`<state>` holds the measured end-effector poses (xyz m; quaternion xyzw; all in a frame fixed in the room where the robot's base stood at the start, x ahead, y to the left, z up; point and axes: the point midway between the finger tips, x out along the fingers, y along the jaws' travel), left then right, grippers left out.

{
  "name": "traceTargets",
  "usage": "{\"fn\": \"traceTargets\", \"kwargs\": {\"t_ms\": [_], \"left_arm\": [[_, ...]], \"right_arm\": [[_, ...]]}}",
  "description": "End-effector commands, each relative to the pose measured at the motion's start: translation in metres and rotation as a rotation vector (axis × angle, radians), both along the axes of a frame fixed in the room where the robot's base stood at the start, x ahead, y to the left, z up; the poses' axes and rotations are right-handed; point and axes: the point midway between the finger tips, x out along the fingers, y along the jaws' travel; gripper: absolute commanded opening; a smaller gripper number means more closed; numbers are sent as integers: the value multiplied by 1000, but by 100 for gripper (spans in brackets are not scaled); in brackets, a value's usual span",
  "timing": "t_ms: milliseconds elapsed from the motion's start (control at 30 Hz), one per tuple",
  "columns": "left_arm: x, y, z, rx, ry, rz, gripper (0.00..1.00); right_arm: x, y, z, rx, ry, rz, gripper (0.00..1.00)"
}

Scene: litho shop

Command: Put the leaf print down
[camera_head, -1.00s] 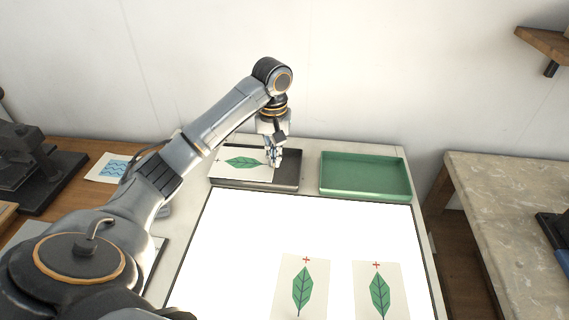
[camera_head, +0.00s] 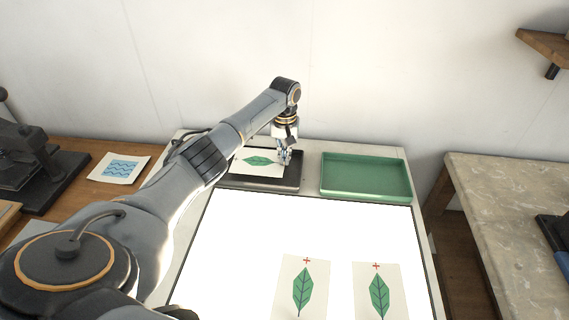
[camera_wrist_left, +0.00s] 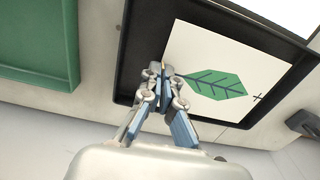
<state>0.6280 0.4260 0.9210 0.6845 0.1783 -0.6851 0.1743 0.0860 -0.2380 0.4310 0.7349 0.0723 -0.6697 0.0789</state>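The leaf print is a cream card with a green leaf, over the dark tray (camera_head: 262,183) in the head view (camera_head: 255,160). In the left wrist view the print (camera_wrist_left: 225,58) lies within the walls of the dark tray (camera_wrist_left: 138,55), tilted in the picture. My left gripper (camera_head: 285,161) is at the print's right edge in the head view. In the wrist view its fingertips (camera_wrist_left: 161,74) are together on the card's edge. I cannot tell whether the card touches the tray floor. My right gripper is not in view.
An empty green tray (camera_head: 366,160) stands right of the dark tray. A bright light table (camera_head: 240,235) in front carries two more leaf prints (camera_head: 302,290) (camera_head: 378,292). A blue wave print (camera_head: 120,168) lies at left by a dark press (camera_head: 45,170). A stone-topped table (camera_head: 505,190) is at right.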

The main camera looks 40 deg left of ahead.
Motion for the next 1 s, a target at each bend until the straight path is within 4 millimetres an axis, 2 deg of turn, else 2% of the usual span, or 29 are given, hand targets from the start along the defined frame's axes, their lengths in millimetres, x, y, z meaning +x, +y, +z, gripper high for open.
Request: {"fn": "traceTargets", "kwargs": {"t_ms": [33,100,200,567,733,1000], "left_arm": [[-1,-1,-11,-1,6,-1,0],[-1,-1,-21,0,4,0,0],[-1,-1,-28,0,1,0,0],[-1,-1,-32,0,1,0,0],[-1,-1,-32,0,1,0,28],[-1,0,-32,0,0,0,28]], "right_arm": [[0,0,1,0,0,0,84],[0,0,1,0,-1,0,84],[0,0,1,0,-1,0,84],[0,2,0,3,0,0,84],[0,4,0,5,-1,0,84],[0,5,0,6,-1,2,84]]}}
